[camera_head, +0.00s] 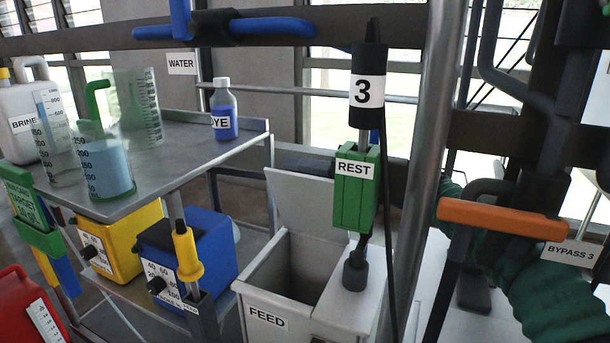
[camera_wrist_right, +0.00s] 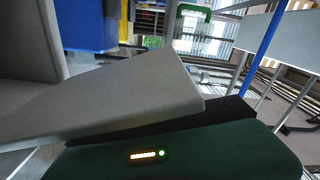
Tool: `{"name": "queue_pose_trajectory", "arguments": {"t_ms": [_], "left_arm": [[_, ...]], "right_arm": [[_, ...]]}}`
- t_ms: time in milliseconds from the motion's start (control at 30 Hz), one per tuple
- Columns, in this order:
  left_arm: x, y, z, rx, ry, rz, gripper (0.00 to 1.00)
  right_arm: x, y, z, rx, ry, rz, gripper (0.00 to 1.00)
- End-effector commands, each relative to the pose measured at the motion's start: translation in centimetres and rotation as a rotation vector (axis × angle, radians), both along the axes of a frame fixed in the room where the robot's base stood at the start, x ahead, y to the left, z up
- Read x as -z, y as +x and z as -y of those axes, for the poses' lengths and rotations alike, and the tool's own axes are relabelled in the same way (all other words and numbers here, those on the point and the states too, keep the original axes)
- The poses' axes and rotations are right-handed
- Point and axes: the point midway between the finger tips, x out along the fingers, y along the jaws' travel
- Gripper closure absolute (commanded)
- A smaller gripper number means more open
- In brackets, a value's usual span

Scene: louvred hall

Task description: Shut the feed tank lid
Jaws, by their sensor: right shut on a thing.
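The feed tank (camera_head: 335,318) is a pale grey box with a FEED label at the lower middle of the head view. Its top opening shows a dark, empty-looking inside. Its lid (camera_head: 302,205) stands raised, steeply tilted, at the far side of the opening. My dark right gripper (camera_head: 290,160) reaches behind the REST post and is shut on the lid's upper edge. In the right wrist view the lid (camera_wrist_right: 125,95) is a grey plate against the dark finger of my right gripper (camera_wrist_right: 170,128). The post hides part of the gripper. My left gripper is not in view.
A green REST block (camera_head: 345,205) and the black 3 handle (camera_head: 368,105) stand in front of the lid's right side. A grey upright pole (camera_head: 425,150) and orange lever (camera_head: 500,217) are to the right. A metal cart (camera_head: 190,138) with bottles stands left.

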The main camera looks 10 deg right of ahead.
Motion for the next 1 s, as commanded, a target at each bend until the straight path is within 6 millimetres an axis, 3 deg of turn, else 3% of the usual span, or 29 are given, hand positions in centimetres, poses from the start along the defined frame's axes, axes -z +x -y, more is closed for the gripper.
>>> {"name": "queue_pose_trajectory", "arguments": {"t_ms": [267,300,467,1000], "left_arm": [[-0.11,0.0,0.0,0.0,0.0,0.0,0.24],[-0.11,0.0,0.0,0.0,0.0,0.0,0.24],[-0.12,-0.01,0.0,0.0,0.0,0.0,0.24],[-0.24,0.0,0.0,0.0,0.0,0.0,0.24]], "right_arm": [[0.38,0.0,0.16,0.004,-0.013,0.003,1.0],[0.38,0.01,0.16,0.004,-0.013,0.003,0.87],[0.2,-0.04,0.1,0.004,-0.01,0.005,0.67],[-0.28,0.39,0.29,0.001,0.014,-0.019,0.67]]}}
